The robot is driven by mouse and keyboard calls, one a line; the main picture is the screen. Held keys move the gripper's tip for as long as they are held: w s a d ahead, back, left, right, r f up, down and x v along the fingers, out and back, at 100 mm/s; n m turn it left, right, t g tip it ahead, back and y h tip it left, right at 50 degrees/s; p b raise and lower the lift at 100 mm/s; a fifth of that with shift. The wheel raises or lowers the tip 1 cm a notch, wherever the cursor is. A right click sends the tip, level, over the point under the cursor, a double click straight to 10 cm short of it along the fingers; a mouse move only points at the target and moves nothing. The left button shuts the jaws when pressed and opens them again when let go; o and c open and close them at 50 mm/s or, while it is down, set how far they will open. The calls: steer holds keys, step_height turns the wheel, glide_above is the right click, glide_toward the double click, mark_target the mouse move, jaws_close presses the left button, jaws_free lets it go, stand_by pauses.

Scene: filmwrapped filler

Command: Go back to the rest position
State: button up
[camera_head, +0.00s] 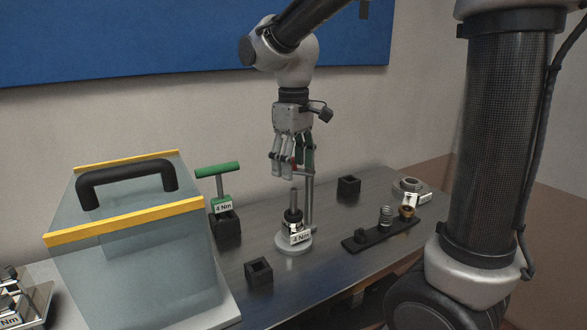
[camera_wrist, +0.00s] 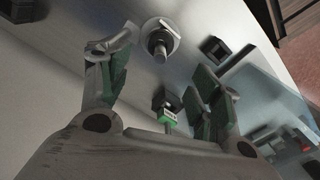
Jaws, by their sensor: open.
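My gripper (camera_head: 290,166) hangs pointing down over the metal table, just above a round grey stand (camera_head: 292,246). The stand (camera_wrist: 161,38) shows beyond the fingertips in that view. My arm comes down from the top of the head view.
A green T-handled tool (camera_head: 217,170) stands in a dark holder (camera_head: 226,230) to the left. A clear box (camera_head: 140,265) with a black handle stands at front left. A black rack (camera_head: 368,237) with fittings and small black blocks (camera_head: 349,187) are to the right.

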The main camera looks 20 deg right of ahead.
steer(key=shift+w, duration=0.1)
steer(key=s+d+r+m+t, duration=0.1)
steer(key=s+d+m+t, duration=0.3)
steer(key=s+d, duration=1.1)
steer(key=s+m, duration=0.2)
steer(key=s, duration=0.1)
steer(key=shift+m, duration=0.4)
